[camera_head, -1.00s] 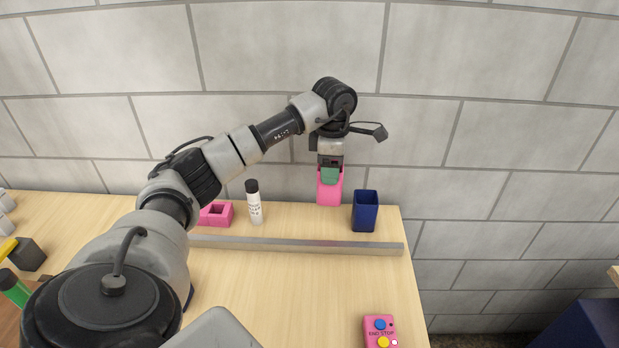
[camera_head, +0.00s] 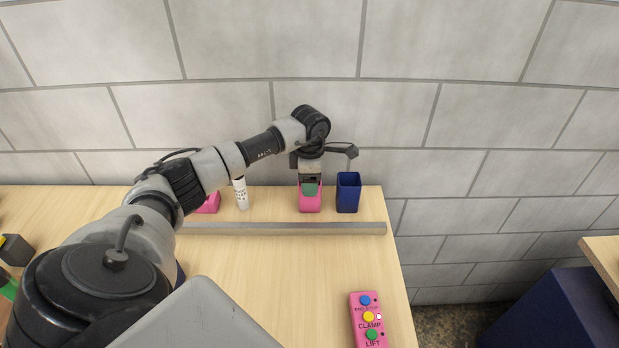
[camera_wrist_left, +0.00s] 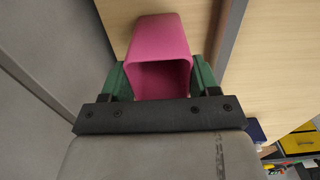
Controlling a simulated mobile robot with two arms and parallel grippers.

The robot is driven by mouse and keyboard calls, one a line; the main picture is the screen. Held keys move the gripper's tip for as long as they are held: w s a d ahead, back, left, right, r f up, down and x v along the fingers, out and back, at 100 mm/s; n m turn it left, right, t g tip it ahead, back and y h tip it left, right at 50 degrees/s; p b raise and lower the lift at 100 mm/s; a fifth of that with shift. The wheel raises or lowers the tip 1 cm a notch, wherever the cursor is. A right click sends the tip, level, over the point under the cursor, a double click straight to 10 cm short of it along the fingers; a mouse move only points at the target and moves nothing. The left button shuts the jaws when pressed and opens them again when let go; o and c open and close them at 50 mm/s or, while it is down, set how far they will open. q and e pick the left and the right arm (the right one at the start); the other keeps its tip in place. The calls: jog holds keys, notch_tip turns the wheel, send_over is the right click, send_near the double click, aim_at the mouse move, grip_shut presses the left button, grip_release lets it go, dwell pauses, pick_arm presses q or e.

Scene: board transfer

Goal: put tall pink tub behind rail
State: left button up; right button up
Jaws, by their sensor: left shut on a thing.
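The tall pink tub (camera_head: 310,205) is at the far part of the table, behind the grey rail (camera_head: 290,228). It is open-topped and hollow, as the left wrist view shows its mouth and wall (camera_wrist_left: 158,35). My left gripper (camera_head: 310,189) is above it, its green fingers shut on the tub's upper part. In the wrist view the green fingers (camera_wrist_left: 160,80) sit on either side of the tub. The tub looks upright; I cannot tell whether its base touches the table. My right gripper is not in view.
A dark blue tub (camera_head: 348,194) stands close to the right of the pink tub. A white bottle (camera_head: 241,194) and a low pink block (camera_head: 209,203) stand to the left, behind the rail. A pink button box (camera_head: 368,320) lies at the front right. The wall is close behind.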

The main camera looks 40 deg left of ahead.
pick_arm(q)
jog(key=shift+f, duration=0.2)
jog(key=o, duration=1.1)
jog(key=shift+r, duration=0.1)
jog(key=shift+o, duration=0.2)
